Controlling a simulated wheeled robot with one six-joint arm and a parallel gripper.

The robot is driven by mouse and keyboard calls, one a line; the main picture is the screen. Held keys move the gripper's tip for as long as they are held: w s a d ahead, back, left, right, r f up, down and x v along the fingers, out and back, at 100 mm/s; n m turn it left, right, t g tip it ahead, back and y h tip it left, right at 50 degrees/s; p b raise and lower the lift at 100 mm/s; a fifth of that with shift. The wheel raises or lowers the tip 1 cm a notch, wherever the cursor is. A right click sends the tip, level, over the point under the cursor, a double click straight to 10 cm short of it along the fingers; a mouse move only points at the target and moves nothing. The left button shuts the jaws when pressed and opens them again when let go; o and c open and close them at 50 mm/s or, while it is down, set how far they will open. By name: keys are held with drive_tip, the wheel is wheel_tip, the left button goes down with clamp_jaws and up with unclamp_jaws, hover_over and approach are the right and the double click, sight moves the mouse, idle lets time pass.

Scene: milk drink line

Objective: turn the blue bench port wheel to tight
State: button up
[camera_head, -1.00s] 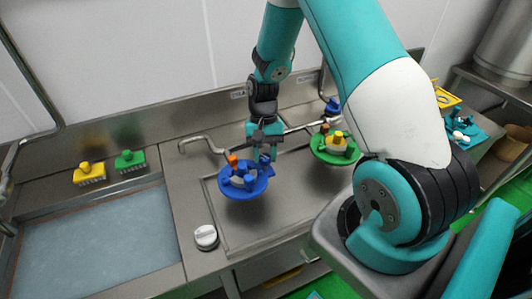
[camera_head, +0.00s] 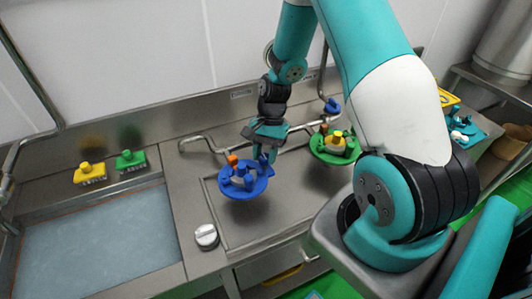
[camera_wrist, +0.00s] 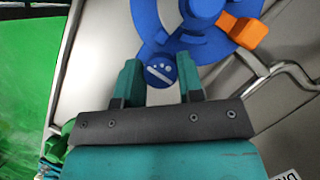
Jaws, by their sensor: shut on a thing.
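The blue bench port wheel (camera_head: 235,194) sits above the steel bench in front of the bent pipe. In the wrist view the wheel (camera_wrist: 148,20) fills the top, with an orange block (camera_wrist: 243,32) at its rim. My gripper (camera_head: 261,155) is at the wheel's right rear rim. In the wrist view my gripper's two teal fingers (camera_wrist: 160,80) stand on either side of a blue round-ended knob (camera_wrist: 160,70) on the rim, holding it. The underside of the wheel is hidden.
A green wheel (camera_head: 325,156) stands to the right on the same bench. A white knob (camera_head: 206,236) is at the bench front. Yellow (camera_head: 89,175) and green (camera_head: 130,160) blocks stand behind the basin (camera_head: 90,240). Steel pipes (camera_head: 205,141) run behind the wheels.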

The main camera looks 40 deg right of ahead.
drive_tip(key=shift+w+d, duration=0.1)
drive_tip(key=shift+d, duration=0.1)
drive_tip(key=o, duration=0.9)
drive_tip(key=shift+a, duration=0.1)
drive_tip(key=b+v, duration=0.2)
drive_tip(key=v, duration=1.5)
drive_tip(key=shift+r+b, duration=0.25)
drive_tip(key=shift+b, duration=0.05)
